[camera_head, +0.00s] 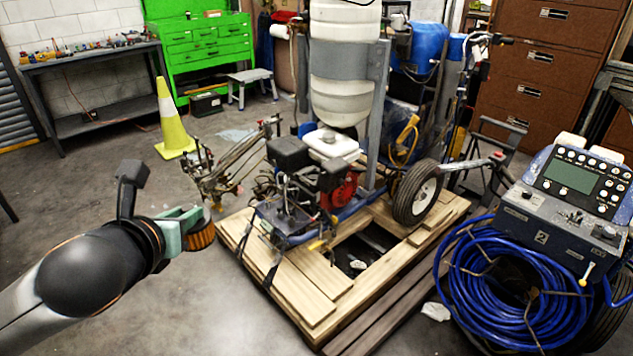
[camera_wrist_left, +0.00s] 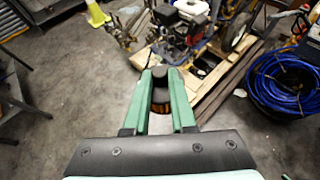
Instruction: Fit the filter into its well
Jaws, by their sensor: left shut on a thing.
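The filter (camera_head: 201,237) is a short cylinder with an orange pleated side and a dark end. My left gripper (camera_head: 190,222), with pale green fingers, is shut on it. It holds the filter in the air, left of the line striper (camera_head: 318,165) and near the left corner of the wooden pallet. In the left wrist view the filter (camera_wrist_left: 160,98) sits between the two green fingers (camera_wrist_left: 160,85), partly hidden by them. The striper has a black and red engine with a white tank. I cannot make out the filter's well. My right gripper is not in view.
The striper stands on the wooden pallet (camera_head: 308,302). A control unit (camera_head: 570,190) with a coiled blue hose (camera_head: 515,290) stands at the right. A yellow cone (camera_head: 172,125), a green tool chest (camera_head: 208,45) and a workbench (camera_head: 95,60) are behind. The concrete floor around my left arm is clear.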

